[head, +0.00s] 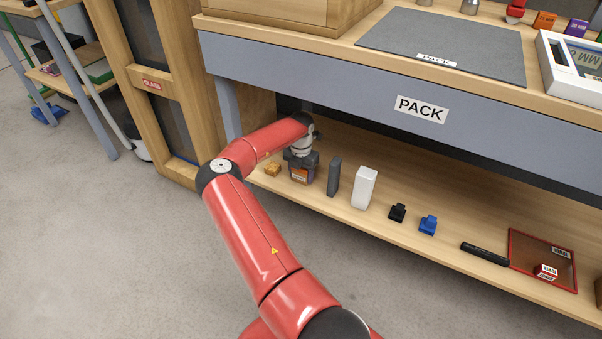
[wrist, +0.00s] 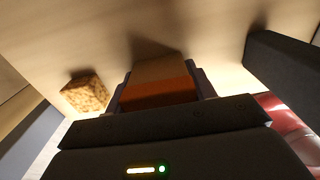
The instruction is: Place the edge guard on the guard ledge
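My gripper (wrist: 162,86) points down at the lower shelf below the PACK bench. Its fingers stand on either side of an orange-and-brown block (wrist: 160,82), which also shows under the gripper in the head view (head: 300,175). I cannot tell whether the fingers press on it or leave a small gap. No object is marked as the edge guard, so I cannot tell for sure which one it is. A dark grey upright slab (head: 333,176) stands just right of the gripper, and shows in the wrist view (wrist: 285,65). I cannot pick out the guard ledge.
On the lower shelf (head: 400,255) are a tan speckled cube (head: 272,169), a white block (head: 364,188), a black piece (head: 397,212), a blue piece (head: 428,225), a black bar (head: 485,253) and a red-rimmed tray (head: 530,285). The bench front (head: 340,95) overhangs the shelf.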

